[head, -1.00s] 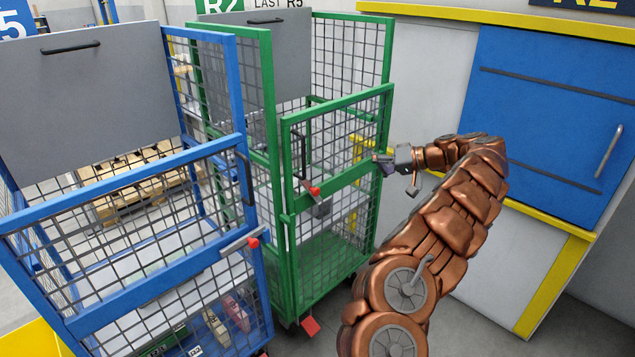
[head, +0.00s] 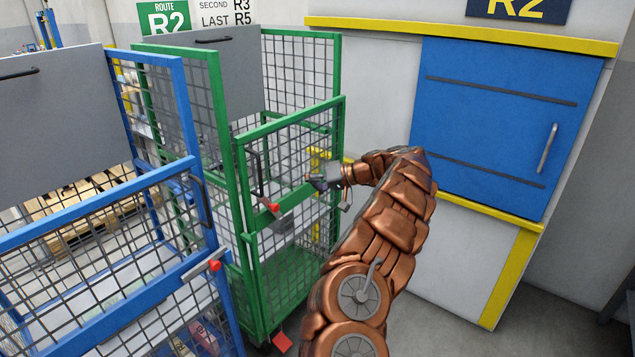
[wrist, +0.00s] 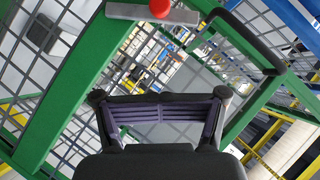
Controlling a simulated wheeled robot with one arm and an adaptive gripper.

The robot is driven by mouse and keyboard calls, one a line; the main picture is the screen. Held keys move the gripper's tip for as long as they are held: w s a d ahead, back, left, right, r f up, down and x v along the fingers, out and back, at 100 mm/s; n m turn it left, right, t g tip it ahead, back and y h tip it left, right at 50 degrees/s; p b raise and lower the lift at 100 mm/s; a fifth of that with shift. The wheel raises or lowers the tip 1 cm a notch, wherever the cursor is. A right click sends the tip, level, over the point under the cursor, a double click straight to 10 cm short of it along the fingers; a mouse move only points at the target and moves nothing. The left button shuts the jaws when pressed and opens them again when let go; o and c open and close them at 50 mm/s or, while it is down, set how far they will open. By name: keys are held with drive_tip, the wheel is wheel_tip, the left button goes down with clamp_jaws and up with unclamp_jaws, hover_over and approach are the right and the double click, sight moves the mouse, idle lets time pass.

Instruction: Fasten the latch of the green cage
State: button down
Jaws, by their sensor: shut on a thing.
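The green cage (head: 325,155) stands left of centre in the head view, with a half-height mesh gate at its front. Its latch, a grey bar with a red knob (head: 273,208), sits at the gate's left side, by a black handle. The red knob (wrist: 160,8) and grey bar (wrist: 125,12) also show at the top of the wrist view. My gripper (head: 318,182) is at the gate's middle rail, right of the knob and apart from it. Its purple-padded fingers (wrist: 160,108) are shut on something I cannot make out. Whether the gate's edge meets the post is unclear.
A blue cage (head: 105,215) with its own red-knobbed latch stands close on the left. A white cabinet with a blue door (head: 495,120) and yellow trim stands on the right. Grey floor (head: 440,325) shows clear in front of it.

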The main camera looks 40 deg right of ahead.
sight(272, 204)
drive_tip(key=shift+w+a+f+p, duration=0.2)
drive_tip(key=shift+w+a+f, duration=0.15)
drive_tip(key=shift+a+f, duration=0.4)
drive_tip(key=shift+w+a+f+p, duration=0.2)
drive_tip(key=shift+w+a+f, duration=0.25)
drive_tip(key=shift+a, duration=0.45)
drive_tip(key=shift+w+a+f+p, duration=0.2)
drive_tip(key=shift+w+a+f, duration=0.1)
drive_tip(key=shift+a+f, duration=0.45)
drive_tip(key=shift+a+r, duration=0.1)
drive_tip(key=shift+a+b, duration=0.15)
drive_tip(key=shift+b, duration=0.25)
drive_tip(key=shift+a, duration=0.15)
drive_tip(key=shift+b, duration=0.4)
